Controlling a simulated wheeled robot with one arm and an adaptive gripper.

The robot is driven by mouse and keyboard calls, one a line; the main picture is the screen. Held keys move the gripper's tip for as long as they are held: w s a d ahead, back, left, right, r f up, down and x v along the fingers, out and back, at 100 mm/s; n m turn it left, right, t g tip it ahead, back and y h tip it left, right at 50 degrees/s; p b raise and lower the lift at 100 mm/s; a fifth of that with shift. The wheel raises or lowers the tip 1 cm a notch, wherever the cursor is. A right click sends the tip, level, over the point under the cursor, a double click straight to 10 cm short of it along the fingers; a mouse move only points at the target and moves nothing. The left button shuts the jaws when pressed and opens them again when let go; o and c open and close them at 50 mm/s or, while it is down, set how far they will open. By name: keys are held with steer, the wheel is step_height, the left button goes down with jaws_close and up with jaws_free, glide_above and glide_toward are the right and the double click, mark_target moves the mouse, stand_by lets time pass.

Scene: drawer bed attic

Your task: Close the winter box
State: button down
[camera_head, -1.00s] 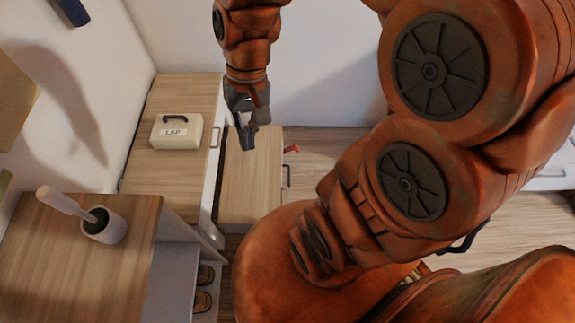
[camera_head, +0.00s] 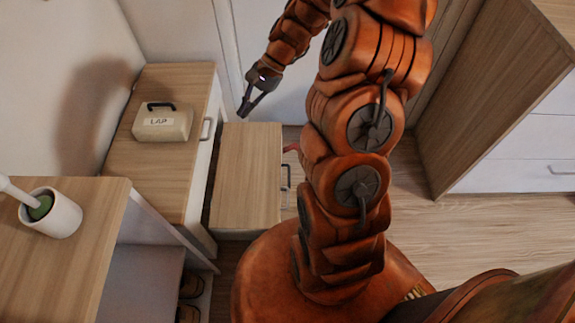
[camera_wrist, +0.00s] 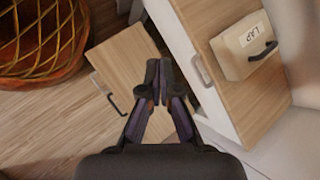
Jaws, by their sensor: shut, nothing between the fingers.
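A low box with a flat wooden top (camera_head: 247,165) and a dark handle (camera_head: 286,187) on its right side stands on the floor beside a taller cabinet. It carries no readable label, so I cannot tell for sure that it is the winter box. It also shows in the wrist view (camera_wrist: 122,58), handle at its lower edge (camera_wrist: 116,104). A small red thing (camera_head: 292,148) shows at its far right side. My gripper (camera_head: 243,112) is shut and empty, and appears above the box's far left end. In the wrist view its fingertips (camera_wrist: 159,68) overlap the box top; contact cannot be told.
The taller cabinet (camera_head: 160,165), with a pale handle, stands left of the box and bears a cream case marked LAP (camera_head: 163,122). A nearer wooden unit (camera_head: 75,225) bears a white holder (camera_head: 52,213). Drawers (camera_head: 535,150) stand at the right. Floor (camera_head: 430,230) between is clear.

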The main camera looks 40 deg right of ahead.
steer(key=w+d+f+m+t+b, duration=0.1)
steer(key=d+f+m+b, duration=0.25)
steer(key=d+f, duration=0.45)
steer(key=w+d+f+m+t+b, duration=0.25)
steer(key=d+f+b, duration=0.2)
steer(key=f, duration=0.65)
steer(key=s+d+f+m+t+h+b, duration=0.1)
steer(key=s+d+f+m+b, duration=0.25)
steer(key=d+f, duration=0.45)
steer(key=s+d+f+m+t+b, duration=0.1)
steer(key=s+d+f+m+b, duration=0.2)
steer(key=f, duration=0.8)
steer(key=shift+m+g, duration=0.25)
steer(key=b+x, duration=0.1)
steer(key=x, duration=0.2)
steer(key=b+x, duration=0.2)
steer(key=x, duration=0.2)
steer(key=w+b+x, duration=0.1)
steer(key=x, duration=0.3)
steer(key=shift+w+a+r, duration=0.1)
steer(key=shift+r, duration=0.05)
steer(key=shift+w+a+r+b, duration=0.15)
steer(key=shift+w+a+b, duration=0.15)
steer(key=shift+w+a, duration=0.15)
